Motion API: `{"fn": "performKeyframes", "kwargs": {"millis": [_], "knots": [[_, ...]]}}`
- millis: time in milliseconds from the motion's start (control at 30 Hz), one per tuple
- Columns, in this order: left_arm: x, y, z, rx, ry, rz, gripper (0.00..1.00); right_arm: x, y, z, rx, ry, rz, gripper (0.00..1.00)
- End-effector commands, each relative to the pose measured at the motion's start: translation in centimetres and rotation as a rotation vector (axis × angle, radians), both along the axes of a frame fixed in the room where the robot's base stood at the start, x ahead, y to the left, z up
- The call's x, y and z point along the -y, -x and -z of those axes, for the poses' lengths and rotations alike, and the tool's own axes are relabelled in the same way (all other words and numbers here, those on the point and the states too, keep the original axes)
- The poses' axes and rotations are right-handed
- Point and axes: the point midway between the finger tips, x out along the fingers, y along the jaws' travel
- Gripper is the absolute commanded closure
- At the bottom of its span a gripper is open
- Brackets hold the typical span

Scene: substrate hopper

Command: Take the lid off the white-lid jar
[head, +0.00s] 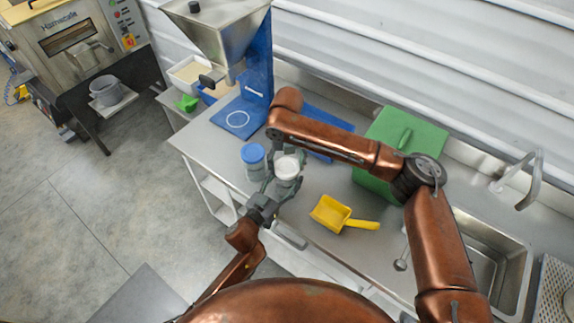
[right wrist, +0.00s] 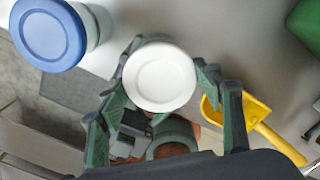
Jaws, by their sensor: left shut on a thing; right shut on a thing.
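The white-lid jar (head: 284,184) stands upright near the left front of the steel counter, its white lid (head: 287,167) on top. The lid also shows from above in the right wrist view (right wrist: 159,76), hiding most of the jar body. My left gripper (head: 279,187) is shut on the jar body from the front. My right gripper (head: 288,157) reaches down from above and is shut on the lid, with its fingers on opposite sides of the rim (right wrist: 168,72). I cannot tell whether the lid is still seated or slightly raised.
A blue-lid jar (head: 253,156) stands just left of the white-lid jar. A yellow scoop (head: 341,214) lies to the right, with a green box (head: 400,150) behind it. The blue hopper stand (head: 257,75) is at the back left. A sink (head: 497,262) is at the right.

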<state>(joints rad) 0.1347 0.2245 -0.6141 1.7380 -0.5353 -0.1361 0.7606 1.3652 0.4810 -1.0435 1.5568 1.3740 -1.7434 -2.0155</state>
Motion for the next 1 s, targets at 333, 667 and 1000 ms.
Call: {"fn": "performKeyframes", "kwargs": {"millis": [333, 667, 1000], "knots": [[-0.1, 0.0, 0.0, 0.0, 0.0, -0.001, 1.0, 0.0, 0.0, -0.6, 0.0, 0.0, 0.001, 0.69], [-0.1, 0.0, 0.0, 0.0, 0.0, -0.001, 1.0, 0.0, 0.0, -1.7, -0.001, 0.001, 0.001, 0.69], [-0.1, 0.0, 0.0, -0.001, -0.001, -0.001, 1.0, 0.0, 0.0, -2.2, -0.001, 0.0, 0.001, 0.69]]}}
